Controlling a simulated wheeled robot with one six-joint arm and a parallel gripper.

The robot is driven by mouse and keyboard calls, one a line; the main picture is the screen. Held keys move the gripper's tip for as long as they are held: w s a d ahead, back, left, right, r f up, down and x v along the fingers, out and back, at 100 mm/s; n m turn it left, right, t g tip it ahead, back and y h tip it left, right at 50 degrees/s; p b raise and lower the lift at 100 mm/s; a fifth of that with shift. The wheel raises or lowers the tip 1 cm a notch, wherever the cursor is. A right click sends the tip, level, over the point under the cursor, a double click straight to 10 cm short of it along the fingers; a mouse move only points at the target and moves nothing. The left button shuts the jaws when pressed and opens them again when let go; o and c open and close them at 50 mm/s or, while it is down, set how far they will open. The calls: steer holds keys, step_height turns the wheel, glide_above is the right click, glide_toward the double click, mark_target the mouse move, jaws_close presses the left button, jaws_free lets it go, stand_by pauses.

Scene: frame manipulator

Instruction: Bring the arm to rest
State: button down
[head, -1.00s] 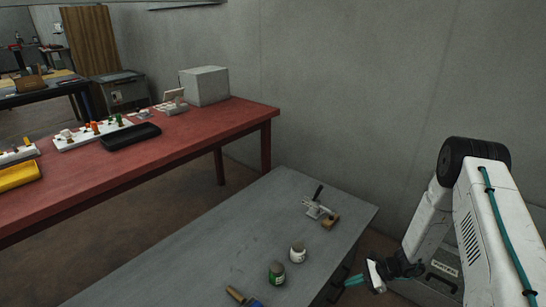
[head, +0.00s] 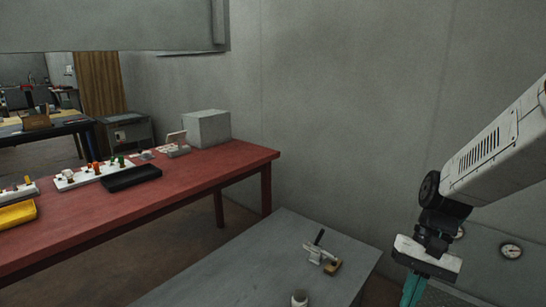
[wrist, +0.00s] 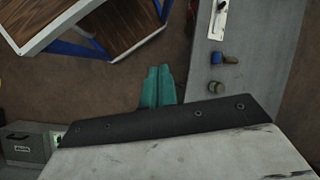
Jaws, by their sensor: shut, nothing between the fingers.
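My gripper (head: 414,290) shows in the head view at the lower right, its teal fingers pointing down and cut off by the bottom edge. In the wrist view its two teal fingers (wrist: 158,88) lie side by side, shut and empty, over the brown floor. My arm is raised in front of the grey wall, right of the grey table (head: 250,265). The gripper touches nothing that I can see.
A toggle clamp with a wooden block (head: 322,256) and a pale jar (head: 299,298) stand on the grey table. The red table (head: 190,180) holds a black tray (head: 131,178), a yellow tray (head: 17,214) and a grey box (head: 207,129). A blue-framed wooden table (wrist: 100,30) shows in the wrist view.

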steer(key=s+r+n+t+h, duration=0.3)
steer(key=s+r+t, duration=0.2)
steer(key=s+r, duration=0.7)
steer(key=shift+s+n+h, duration=0.4)
steer(key=shift+d, duration=0.1)
